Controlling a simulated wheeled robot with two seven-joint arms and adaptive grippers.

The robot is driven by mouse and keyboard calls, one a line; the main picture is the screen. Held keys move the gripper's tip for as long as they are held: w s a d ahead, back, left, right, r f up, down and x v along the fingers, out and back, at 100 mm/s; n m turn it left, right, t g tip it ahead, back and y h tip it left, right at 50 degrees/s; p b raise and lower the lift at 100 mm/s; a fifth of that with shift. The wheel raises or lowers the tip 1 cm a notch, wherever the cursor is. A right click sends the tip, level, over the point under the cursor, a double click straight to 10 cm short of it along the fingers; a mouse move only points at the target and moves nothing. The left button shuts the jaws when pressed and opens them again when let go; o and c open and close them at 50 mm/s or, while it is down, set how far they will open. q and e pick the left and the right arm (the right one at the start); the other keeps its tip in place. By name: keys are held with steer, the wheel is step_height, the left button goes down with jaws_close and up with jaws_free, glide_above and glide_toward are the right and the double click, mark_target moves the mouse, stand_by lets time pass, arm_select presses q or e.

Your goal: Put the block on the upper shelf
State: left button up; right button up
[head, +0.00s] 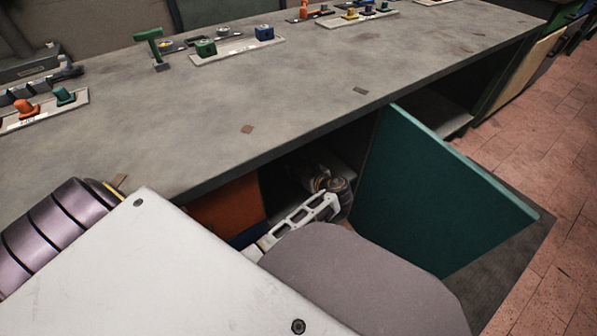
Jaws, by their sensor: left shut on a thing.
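My left gripper (331,184) is low in the dark open compartment under the counter, small and in shadow. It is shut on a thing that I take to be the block. The block itself is hidden in the dark and behind my arm, so its colour and tilt cannot be told. The upper shelf cannot be clearly made out in the dark interior. My right gripper is not in view.
A teal door (430,195) stands open to the right of the compartment. An orange panel (228,205) is at its left. The grey countertop (270,95) overhangs it; coloured fixtures stand along its back. Brick floor (545,140) is clear at right.

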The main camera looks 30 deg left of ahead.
arm_select(q)
steer(key=shift+f, duration=0.55)
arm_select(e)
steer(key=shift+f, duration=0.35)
arm_select(q)
steer(key=shift+f, duration=0.15)
steer(key=o, duration=1.2)
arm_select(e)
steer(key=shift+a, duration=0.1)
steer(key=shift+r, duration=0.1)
